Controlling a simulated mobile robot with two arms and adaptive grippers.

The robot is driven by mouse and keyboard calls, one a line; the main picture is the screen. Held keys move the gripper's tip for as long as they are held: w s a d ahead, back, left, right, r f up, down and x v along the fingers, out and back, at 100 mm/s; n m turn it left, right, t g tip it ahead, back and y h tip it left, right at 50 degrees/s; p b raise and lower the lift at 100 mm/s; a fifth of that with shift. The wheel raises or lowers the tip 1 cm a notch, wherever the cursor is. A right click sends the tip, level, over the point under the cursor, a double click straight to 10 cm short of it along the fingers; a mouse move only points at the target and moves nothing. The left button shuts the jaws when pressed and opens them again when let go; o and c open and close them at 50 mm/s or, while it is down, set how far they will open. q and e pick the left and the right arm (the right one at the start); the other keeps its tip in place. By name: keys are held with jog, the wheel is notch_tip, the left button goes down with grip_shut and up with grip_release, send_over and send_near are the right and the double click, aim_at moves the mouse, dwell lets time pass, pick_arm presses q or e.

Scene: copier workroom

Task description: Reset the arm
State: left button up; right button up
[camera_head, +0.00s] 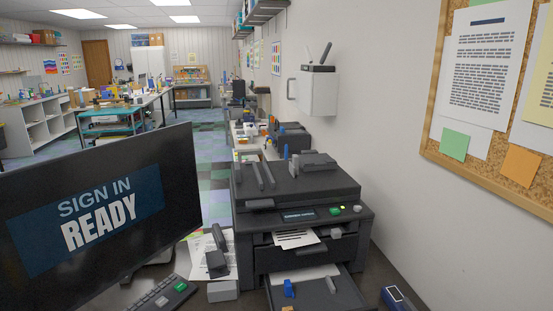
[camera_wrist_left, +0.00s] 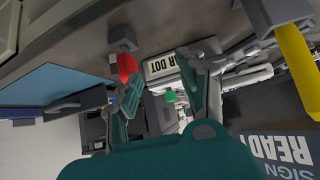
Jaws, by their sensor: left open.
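My left gripper (camera_wrist_left: 160,75) shows in the left wrist view with its two teal-padded fingers spread apart. I see nothing held between them. A small green piece (camera_wrist_left: 170,96) and a white label (camera_wrist_left: 166,66) with partly hidden dark letters, "R DOT", show in the gap beyond the fingers. A red rounded piece (camera_wrist_left: 126,64) shows beside the left finger's tip; I cannot tell whether they touch. Neither of my arms shows in the head view, and my right gripper is in neither view.
A monitor (camera_head: 100,210) reading "SIGN IN READY" stands at left in the head view. A dark copier (camera_head: 300,185) with a pulled-out tray (camera_head: 340,290) is at centre. A keyboard (camera_head: 160,295) lies in front. A corkboard (camera_head: 500,180) hangs on the right wall. Floor shows behind.

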pick_arm(q)
jog(key=s+a+f+m+g+h, duration=0.1)
jog(key=s+f+g, duration=0.15)
jog(key=s, duration=0.45)
jog(key=s+a+f+m+g, duration=0.1)
jog(key=s+f+m+g, duration=0.15)
jog(key=s, duration=0.45)
notch_tip(320, 180, down, 23)
jog(key=g, duration=0.2)
jog(key=s+a+f+g, duration=0.1)
jog(key=s+a+f, duration=0.1)
jog(key=s+f, duration=1.6)
jog(key=shift+a+f, duration=0.25)
jog(key=shift+f, duration=0.1)
